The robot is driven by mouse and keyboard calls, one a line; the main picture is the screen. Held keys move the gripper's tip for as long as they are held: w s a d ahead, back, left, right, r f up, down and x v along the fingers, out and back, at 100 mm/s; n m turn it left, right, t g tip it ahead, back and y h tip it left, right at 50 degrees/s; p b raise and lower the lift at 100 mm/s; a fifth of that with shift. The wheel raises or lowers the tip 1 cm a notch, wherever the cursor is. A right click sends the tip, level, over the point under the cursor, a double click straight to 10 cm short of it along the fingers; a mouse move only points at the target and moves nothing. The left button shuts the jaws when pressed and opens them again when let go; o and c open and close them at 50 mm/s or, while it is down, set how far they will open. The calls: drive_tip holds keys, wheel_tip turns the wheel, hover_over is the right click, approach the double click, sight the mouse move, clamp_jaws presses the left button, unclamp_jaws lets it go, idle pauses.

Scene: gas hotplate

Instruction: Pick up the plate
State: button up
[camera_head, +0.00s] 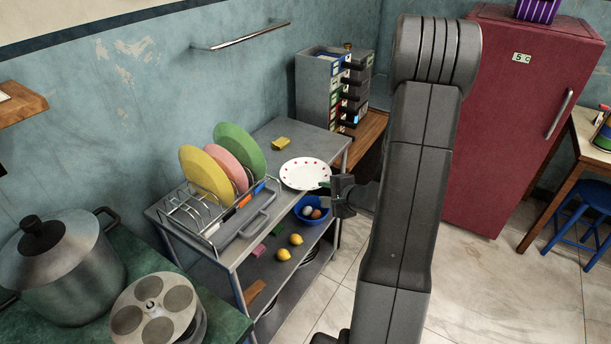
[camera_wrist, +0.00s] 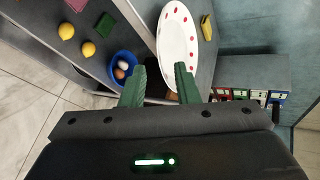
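A white plate with red dots (camera_head: 305,174) lies flat on the grey metal shelf unit's top, near its right edge. My gripper (camera_head: 326,184) is at the plate's right rim. In the wrist view, the plate (camera_wrist: 178,38) lies ahead of my gripper (camera_wrist: 159,68). The two green fingers are spread apart with nothing held between them. The right finger overlaps part of the plate in that view. I cannot tell whether a finger touches the rim.
A wire dish rack (camera_head: 190,225) with yellow, pink and green plates stands left of the plate. A yellow sponge (camera_head: 281,143) lies behind it. A blue bowl of eggs (camera_head: 312,209) and two lemons (camera_head: 296,239) sit on the lower shelf. Grey drawers (camera_head: 320,90) stand behind.

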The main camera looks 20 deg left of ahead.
drive_tip(key=p+x, duration=0.1)
drive_tip(key=x, duration=0.6)
drive_tip(key=shift+w+d+p, duration=0.2)
drive_tip(key=shift+d+p, duration=0.05)
drive_tip(key=shift+p, duration=0.15)
drive_tip(key=shift+f, duration=0.1)
clamp_jaws()
